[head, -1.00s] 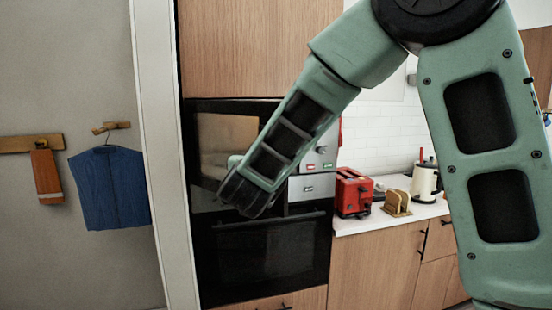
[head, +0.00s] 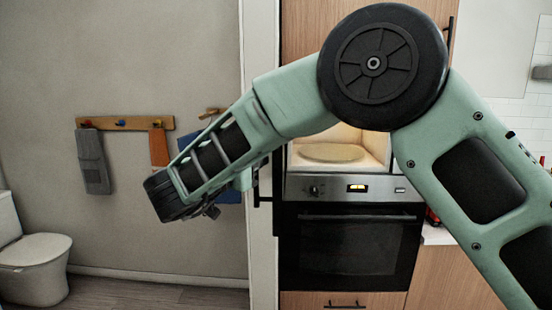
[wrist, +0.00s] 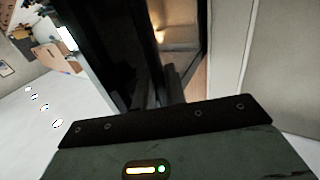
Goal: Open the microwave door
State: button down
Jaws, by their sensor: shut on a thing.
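The microwave (head: 380,148) stands open in the head view. Its lit cavity shows a round turntable (head: 332,152), and my arm covers its upper part. The microwave door (head: 277,185) is swung out towards the left and appears nearly edge-on as a narrow dark strip, with a dark handle beside it. The door's dark panel also shows in the wrist view (wrist: 125,55). My gripper (wrist: 170,82) is shut on the door handle; the fingers are dark against the dark bar, so the exact contact is hard to see.
An oven (head: 350,245) with a knob panel sits below the microwave. A wall edge (head: 262,240) stands close to the door's left. Towels hang on a wooden rack (head: 125,123), and a toilet (head: 35,260) stands far left. Floor shows at the lower left.

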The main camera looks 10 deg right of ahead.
jog(key=shift+w+a+r+m+g+h, duration=0.1)
jog(key=shift+w+a+m+g+h, duration=0.15)
jog(key=shift+a, duration=0.3)
jog(key=shift+w+a+r+m+g+h, duration=0.15)
jog(key=shift+w+a+m+g, duration=0.15)
jog(key=shift+a, duration=0.2)
jog(key=c, duration=1.5)
grip_release()
jog(key=shift+w, duration=0.1)
jog(key=shift+c, duration=0.2)
jog(key=shift+f, duration=0.15)
jog(key=b+v, duration=0.5)
jog(key=v, duration=1.2)
jog(key=shift+a, duration=0.15)
